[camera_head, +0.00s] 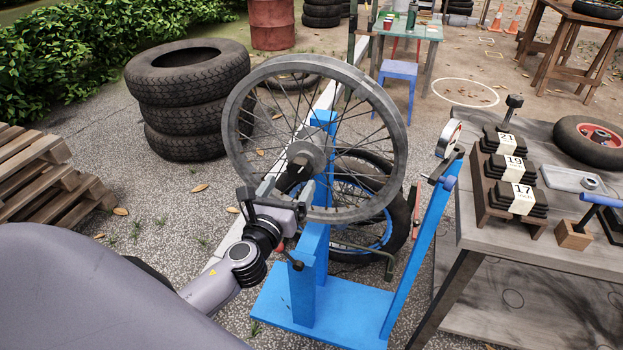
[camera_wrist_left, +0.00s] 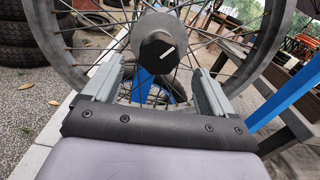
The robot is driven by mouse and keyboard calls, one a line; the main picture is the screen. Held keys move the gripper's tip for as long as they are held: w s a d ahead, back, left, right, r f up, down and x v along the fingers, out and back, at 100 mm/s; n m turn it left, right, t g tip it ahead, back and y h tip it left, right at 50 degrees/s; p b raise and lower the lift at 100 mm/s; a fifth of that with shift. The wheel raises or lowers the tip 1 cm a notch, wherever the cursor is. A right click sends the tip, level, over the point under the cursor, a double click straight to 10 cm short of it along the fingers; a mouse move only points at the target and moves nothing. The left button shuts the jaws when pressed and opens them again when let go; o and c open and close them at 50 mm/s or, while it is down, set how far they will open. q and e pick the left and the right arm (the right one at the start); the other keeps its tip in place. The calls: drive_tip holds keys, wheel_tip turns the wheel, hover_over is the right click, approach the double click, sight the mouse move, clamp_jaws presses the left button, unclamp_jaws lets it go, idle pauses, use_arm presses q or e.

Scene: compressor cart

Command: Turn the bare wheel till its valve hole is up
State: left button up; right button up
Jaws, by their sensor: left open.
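The bare grey spoked wheel (camera_head: 401,125) is mounted upright on the blue stand (camera_head: 305,255), with no tyre on its rim. Its dark hub (camera_head: 305,160) faces me. In the left wrist view the hub's black end cap (camera_wrist_left: 157,54) carries a short white line slanting up to the right. I cannot make out the valve hole on the rim. My left gripper (camera_head: 276,190) is just in front of and below the hub. It also shows in the left wrist view (camera_wrist_left: 158,78), its fingers open and spread either side below the cap, apparently holding nothing. My right gripper is out of view.
A grey bench (camera_head: 470,225) at the right holds a rack of numbered black blocks (camera_head: 508,185) and a small red-rimmed wheel (camera_head: 600,137). Stacked tyres (camera_head: 185,90) stand behind left, and a wooden pallet stack (camera_head: 45,175) is at far left. A blue-rimmed tyred wheel (camera_head: 385,235) sits behind the stand.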

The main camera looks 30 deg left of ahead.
sight(297, 172)
use_arm(q)
drive_tip(key=shift+x, duration=3.6)
drive_tip(key=shift+a, duration=0.1)
drive_tip(key=c, duration=1.4)
